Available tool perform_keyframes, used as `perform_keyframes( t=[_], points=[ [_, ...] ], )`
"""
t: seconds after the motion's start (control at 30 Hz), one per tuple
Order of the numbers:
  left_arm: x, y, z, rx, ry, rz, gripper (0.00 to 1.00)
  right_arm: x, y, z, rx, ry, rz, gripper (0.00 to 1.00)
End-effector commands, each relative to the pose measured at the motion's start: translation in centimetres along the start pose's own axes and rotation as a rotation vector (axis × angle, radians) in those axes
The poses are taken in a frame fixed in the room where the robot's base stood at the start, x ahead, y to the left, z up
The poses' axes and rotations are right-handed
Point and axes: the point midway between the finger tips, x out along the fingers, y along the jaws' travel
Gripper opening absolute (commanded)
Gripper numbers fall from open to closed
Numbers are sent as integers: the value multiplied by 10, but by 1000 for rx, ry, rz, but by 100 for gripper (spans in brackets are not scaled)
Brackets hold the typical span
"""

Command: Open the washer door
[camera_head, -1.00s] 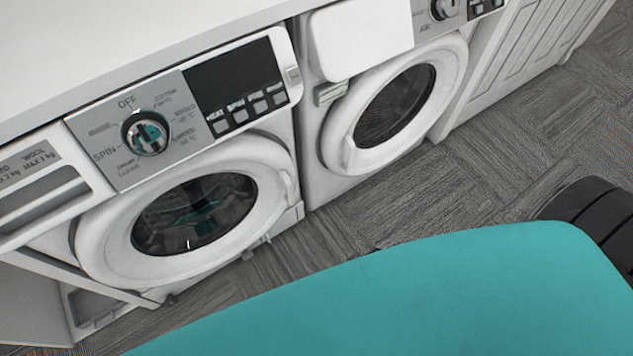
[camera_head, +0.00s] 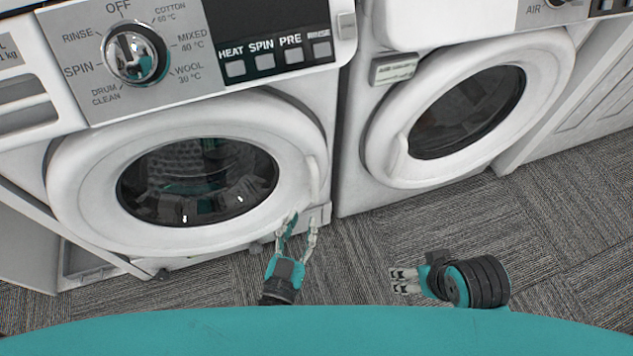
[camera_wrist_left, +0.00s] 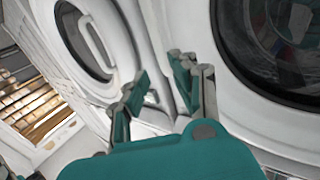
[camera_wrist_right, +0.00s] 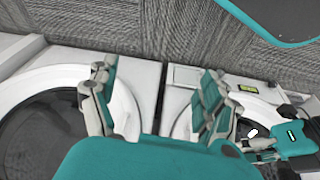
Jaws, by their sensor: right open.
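The washer (camera_head: 190,245) stands at left in the head view. Its round white door (camera_head: 80,200) is closed, and a handle (camera_head: 312,178) shows on the rim's right side. My left gripper (camera_head: 301,222) is open and empty at the rim's lower right, just below the handle in the picture; contact cannot be told. The left wrist view shows its spread fingers (camera_wrist_left: 165,85) beside a large door rim. My right gripper (camera_head: 397,281) is open and empty over the carpet at the right. Its fingers (camera_wrist_right: 155,85) are apart in the right wrist view, where my left gripper also shows.
A second machine (camera_head: 352,190) with a closed round door (camera_head: 550,75) stands close at the right, a narrow gap between them. White panelled cabinets (camera_head: 590,110) follow further right. Grey carpet (camera_head: 370,240) is clear before the machines.

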Motion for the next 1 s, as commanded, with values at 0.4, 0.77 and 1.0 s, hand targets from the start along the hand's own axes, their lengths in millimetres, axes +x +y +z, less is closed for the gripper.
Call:
perform_keyframes(
  t=[0.4, 0.77, 1.0],
  points=[
    [88, 0, 1, -1, 1, -1, 27, 15, 0, 4, 0, 1, 0, 82],
    [112, 0, 1, 0, -1, 0, 27, 18, -2, -8, -2, 61, -2, 82],
    [112, 0, 1, 0, -2, 0, 21, 18, -2, -9, -3, 63, -2, 82]
  ],
)
